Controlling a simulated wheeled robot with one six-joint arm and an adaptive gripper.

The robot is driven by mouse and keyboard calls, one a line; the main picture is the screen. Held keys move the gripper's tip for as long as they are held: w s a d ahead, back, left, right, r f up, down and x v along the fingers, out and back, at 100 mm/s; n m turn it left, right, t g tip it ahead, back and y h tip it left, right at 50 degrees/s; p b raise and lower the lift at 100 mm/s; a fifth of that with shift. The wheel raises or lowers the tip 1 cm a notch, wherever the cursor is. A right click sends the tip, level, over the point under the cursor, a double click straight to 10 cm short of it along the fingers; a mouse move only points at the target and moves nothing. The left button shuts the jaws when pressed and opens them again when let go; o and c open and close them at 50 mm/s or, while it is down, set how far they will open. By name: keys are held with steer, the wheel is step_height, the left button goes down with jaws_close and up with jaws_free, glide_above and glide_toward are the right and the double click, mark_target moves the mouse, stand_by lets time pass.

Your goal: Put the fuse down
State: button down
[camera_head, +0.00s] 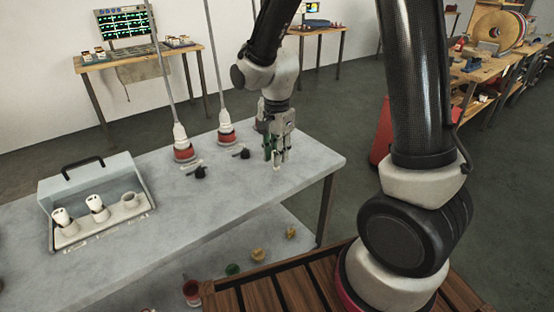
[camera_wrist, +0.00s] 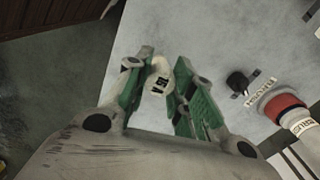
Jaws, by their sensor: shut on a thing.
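My gripper (camera_head: 276,153) points down over the right part of the grey table (camera_head: 240,205). In the wrist view its green-padded fingers (camera_wrist: 161,80) are closed around a small cream fuse (camera_wrist: 159,74) with dark lettering on it. The fuse sits between the fingertips. In the head view it is mostly hidden by the fingers, low by the tabletop; I cannot tell whether it touches the table. An open grey box (camera_head: 48,196) at the table's left holds white fuses (camera_head: 97,207) in round holders; one holder (camera_head: 131,201) looks empty.
Red and white fittings on rods stand along the table's back (camera_head: 184,148) (camera_head: 226,131), with small black knobs (camera_head: 200,172) in front. The table's right edge is near my gripper. Small coloured pieces (camera_head: 257,255) lie on a lower shelf.

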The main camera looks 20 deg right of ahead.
steer(key=shift+f, duration=0.95)
steer(key=shift+f, duration=0.15)
steer(key=c, duration=1.2)
jaws_free()
steer(key=shift+c, duration=0.2)
step_height(320, 180, up, 12)
steer(key=r, duration=0.1)
steer(key=s+d+r+n+t, duration=0.2)
steer(key=s+d+r+n, duration=0.2)
steer(key=s, duration=0.5)
steer(key=s+d+r+n+t, duration=0.2)
steer(key=s+d+r+n, duration=0.2)
steer(key=s+d+n, duration=0.4)
steer(key=shift+s+d+r+n, duration=0.3)
steer(key=shift+s+d+r, duration=0.1)
steer(key=shift+s+d, duration=0.75)
